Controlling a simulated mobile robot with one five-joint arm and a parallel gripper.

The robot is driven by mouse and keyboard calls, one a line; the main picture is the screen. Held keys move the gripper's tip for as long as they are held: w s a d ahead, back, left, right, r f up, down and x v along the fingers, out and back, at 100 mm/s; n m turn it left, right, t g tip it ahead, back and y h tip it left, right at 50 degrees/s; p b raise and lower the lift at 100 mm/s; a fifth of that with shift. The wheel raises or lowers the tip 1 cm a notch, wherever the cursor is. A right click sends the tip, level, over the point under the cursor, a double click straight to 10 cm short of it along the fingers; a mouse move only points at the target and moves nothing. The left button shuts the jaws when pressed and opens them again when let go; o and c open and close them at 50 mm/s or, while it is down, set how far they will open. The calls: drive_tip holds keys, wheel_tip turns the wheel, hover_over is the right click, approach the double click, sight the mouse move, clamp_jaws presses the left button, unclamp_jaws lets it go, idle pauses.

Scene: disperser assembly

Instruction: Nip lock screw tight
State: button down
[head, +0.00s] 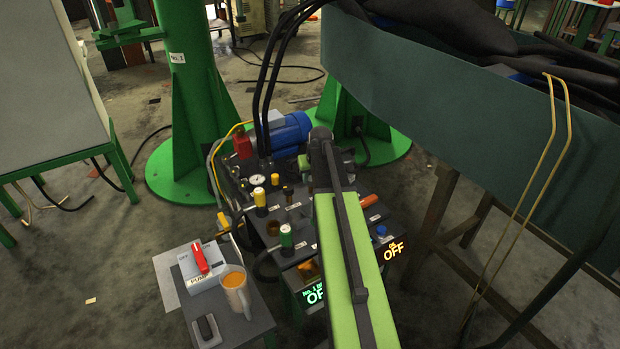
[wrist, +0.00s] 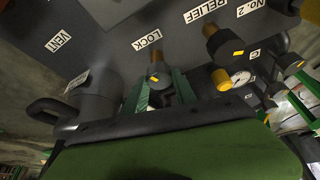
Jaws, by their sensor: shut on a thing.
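The lock screw (wrist: 157,72) is a dark knob with a small yellow mark, below the LOCK label (wrist: 147,40) on the dark panel in the wrist view. My gripper (wrist: 160,85) has its green fingers on either side of the screw and is shut on it. How far the screw is turned in cannot be told. In the head view my green arm covers this spot, and the screw and fingers are hidden.
A VENT label (wrist: 60,41) is at left.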

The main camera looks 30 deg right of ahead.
drive_tip(key=m+h, duration=0.1)
drive_tip(key=m, duration=0.1)
drive_tip(key=m+g, duration=0.1)
drive_tip(key=m, duration=0.2)
drive_tip(key=shift+a+m+h, duration=0.15)
drive_tip(key=shift+m+h, duration=0.15)
drive_tip(key=shift+h, duration=0.1)
drive_tip(key=shift+a+m+g+h, duration=0.1)
drive_tip(key=shift+m+g+h, duration=0.25)
drive_tip(key=shift+m, duration=0.75)
drive_tip(key=shift+m+g+h, duration=0.15)
drive_tip(key=shift+m+g, duration=0.4)
drive_tip(key=shift+m, duration=0.55)
drive_tip(key=shift+w, duration=0.1)
drive_tip(key=c, duration=1)
unclamp_jaws()
drive_tip(key=shift+r+p, duration=0.45)
drive_tip(key=p+v, duration=1.5)
drive_tip(key=v, duration=0.1)
drive_tip(key=shift+a+r, duration=0.2)
